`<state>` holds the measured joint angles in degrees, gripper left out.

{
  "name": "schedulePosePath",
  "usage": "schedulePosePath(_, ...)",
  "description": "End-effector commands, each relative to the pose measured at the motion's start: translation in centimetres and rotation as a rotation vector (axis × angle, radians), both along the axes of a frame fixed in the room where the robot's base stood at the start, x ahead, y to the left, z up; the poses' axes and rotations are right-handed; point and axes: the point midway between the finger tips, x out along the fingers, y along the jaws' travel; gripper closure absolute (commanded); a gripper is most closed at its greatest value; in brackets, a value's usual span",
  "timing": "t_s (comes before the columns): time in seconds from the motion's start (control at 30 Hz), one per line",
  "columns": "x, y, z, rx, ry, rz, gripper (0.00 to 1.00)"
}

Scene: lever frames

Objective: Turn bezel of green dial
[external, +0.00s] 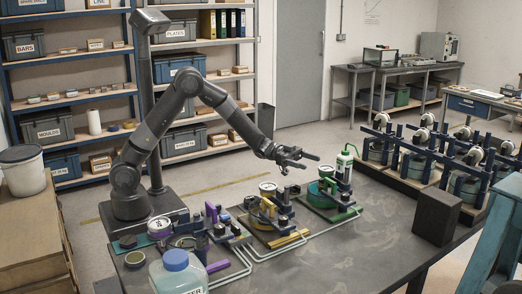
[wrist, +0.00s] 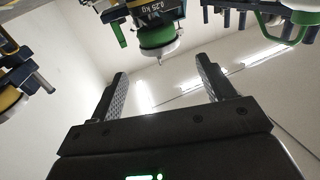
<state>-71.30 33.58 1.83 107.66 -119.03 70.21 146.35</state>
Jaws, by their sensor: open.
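The green station (external: 330,207) is the farthest right of three small fixtures on the near table.
A yellow station (external: 268,211) and a purple one stand to the left. A dark block (external: 436,217) is at the right.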

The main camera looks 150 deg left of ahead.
Motion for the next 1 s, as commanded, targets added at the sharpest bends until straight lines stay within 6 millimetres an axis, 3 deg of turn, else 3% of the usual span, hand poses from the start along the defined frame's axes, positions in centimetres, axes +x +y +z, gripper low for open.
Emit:
schedulePosePath(0.3,0.6,3.3,0.3,0.014,-0.028,-0.329,0.25)
schedulePosePath(0.63,-0.3,4.3,-0.4,-0.004,0.007,-0.498,0.25)
schedulePosePath(0.77,1.2,4.0,-0.3,-0.004,0.007,-0.501,0.25)
schedulePosePath(1.0,5.7,3.1,-0.3,-0.002,0.008,-0.500,0.25)
